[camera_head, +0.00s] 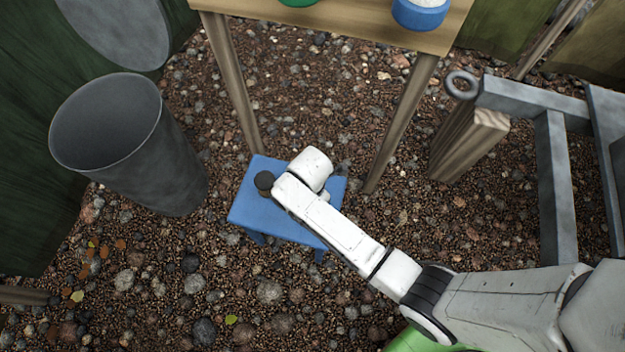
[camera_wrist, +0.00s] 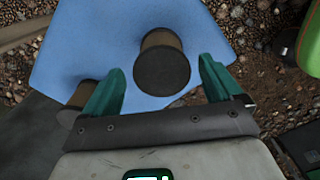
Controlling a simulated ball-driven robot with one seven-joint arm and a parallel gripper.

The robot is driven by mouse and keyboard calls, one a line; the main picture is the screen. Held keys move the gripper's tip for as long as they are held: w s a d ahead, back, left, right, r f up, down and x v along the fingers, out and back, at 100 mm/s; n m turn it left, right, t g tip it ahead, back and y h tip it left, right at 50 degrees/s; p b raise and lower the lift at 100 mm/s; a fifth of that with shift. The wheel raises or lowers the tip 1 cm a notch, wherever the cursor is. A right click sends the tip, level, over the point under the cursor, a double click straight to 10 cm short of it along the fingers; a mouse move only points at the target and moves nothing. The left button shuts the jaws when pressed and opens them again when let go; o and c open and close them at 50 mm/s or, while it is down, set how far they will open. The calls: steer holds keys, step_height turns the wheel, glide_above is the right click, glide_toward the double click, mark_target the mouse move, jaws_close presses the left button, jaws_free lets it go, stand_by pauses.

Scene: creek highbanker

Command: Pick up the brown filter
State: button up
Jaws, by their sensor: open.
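A brown filter (camera_wrist: 163,65), a short cylinder with a dark round end, stands on a blue stool (camera_wrist: 85,45) in the wrist view. My gripper (camera_wrist: 162,78) is open, with one green finger on each side of this filter and no visible grip on it. A second similar brown cylinder (camera_wrist: 78,100) is partly hidden behind the left finger. In the head view, one dark-topped cylinder (camera_head: 264,182) shows on the blue stool (camera_head: 250,207), just left of my arm. My arm hides the fingers and the other cylinder there.
A tall grey metal bin (camera_head: 160,150) stands left of the stool. A wooden table (camera_head: 340,20) with a blue bucket (camera_head: 420,14) is behind, its legs close to the stool. A grey metal frame (camera_head: 553,185) and wooden post (camera_head: 468,140) stand right. Gravel covers the ground.

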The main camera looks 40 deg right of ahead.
step_height(320, 180, down, 4)
steer(key=shift+s+f+b, duration=0.15)
steer(key=shift+b, duration=0.4)
steer(key=c, duration=1.1)
steer(key=shift+c, duration=0.2)
steer(key=shift+r+p, duration=0.3)
steer(key=shift+r, duration=0.45)
steer(key=s+a+r+p, duration=0.4)
steer(key=s+a+r, duration=0.4)
steer(key=s+r, duration=0.3)
steer(key=shift+a+r, duration=0.2)
steer(key=shift+r, duration=0.1)
